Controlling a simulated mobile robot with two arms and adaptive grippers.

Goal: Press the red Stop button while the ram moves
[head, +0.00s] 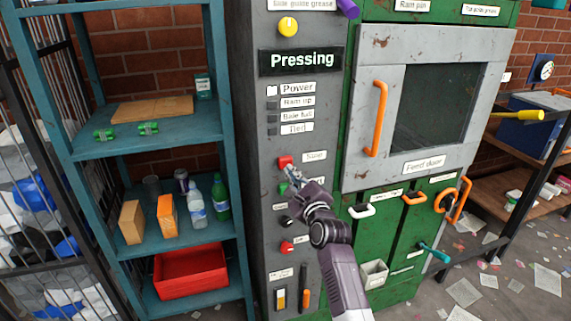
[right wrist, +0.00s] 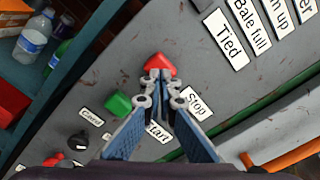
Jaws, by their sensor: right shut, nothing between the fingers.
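The red Stop button (head: 285,161) sits on the grey control panel (head: 262,200), and it also shows in the right wrist view (right wrist: 160,63). My right gripper (head: 291,173) is shut and empty. In the right wrist view its fingertips (right wrist: 160,76) overlap the lower part of the red button; I cannot tell whether they touch it. The green Start button (right wrist: 118,104) is just below, beside the fingers. The display (head: 301,60) reads "Pressing". The Power lamp (head: 271,91) looks bright, and the lamps under it look dark. The ram itself is hidden. My left gripper is not in view.
A black knob (right wrist: 79,141) and another red control (head: 287,247) are lower on the panel. The feed door (head: 440,100) with its orange handle (head: 376,118) is shut, right of the panel. A teal shelf (head: 150,137) with bottles and a red crate (head: 190,272) stands left.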

